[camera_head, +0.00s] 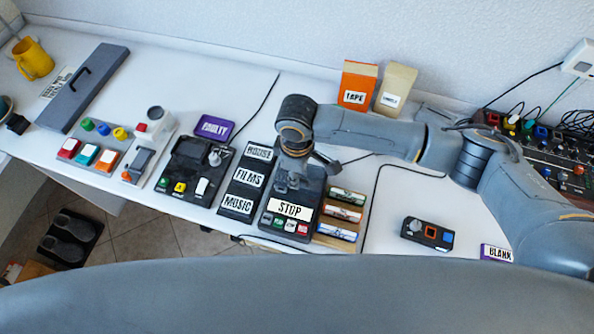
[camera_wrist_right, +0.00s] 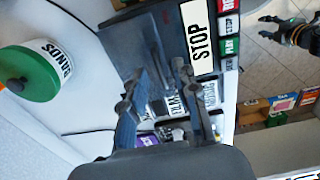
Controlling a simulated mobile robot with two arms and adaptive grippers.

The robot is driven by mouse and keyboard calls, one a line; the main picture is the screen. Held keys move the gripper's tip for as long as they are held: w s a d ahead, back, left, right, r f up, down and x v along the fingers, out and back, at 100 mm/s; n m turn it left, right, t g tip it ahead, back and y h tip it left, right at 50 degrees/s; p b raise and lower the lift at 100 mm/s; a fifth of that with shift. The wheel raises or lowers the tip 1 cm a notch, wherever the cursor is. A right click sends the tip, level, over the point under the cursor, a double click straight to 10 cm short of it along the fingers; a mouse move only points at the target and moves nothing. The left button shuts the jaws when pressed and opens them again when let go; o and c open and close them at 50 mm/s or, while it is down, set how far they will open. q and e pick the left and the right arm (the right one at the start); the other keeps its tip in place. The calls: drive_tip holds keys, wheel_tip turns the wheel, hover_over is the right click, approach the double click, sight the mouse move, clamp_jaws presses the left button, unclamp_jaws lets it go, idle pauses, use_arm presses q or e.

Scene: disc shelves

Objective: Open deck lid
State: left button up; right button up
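The dark deck (camera_head: 268,222) with a white STOP label and a row of coloured buttons stands near the front edge of the table. My right gripper (camera_head: 291,182) is above its rear part and hides much of its top, so I cannot make out the lid's edge. In the right wrist view the deck (camera_wrist_right: 150,28) lies beyond the fingertips. The right gripper's two fingers (camera_wrist_right: 158,85) are apart with nothing between them; I cannot tell whether they touch the deck. My left gripper (camera_wrist_right: 284,28) shows at the upper right of that view, over the floor, fingers apart.
Left of the deck is a rack labelled MUSIC and FILMS (camera_head: 244,178); right of it are stacked cassettes (camera_head: 343,213). TAPE box (camera_head: 357,86) stands behind. A small black device (camera_head: 427,233) lies to the right. A green-lidded round container (camera_wrist_right: 35,72) shows in the wrist view.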

clamp_jaws()
use_arm(q)
drive_tip(key=shift+s, duration=0.5)
drive_tip(key=shift+r, duration=0.1)
use_arm(e)
drive_tip(key=shift+w+r, duration=0.1)
drive_tip(key=shift+r, duration=0.05)
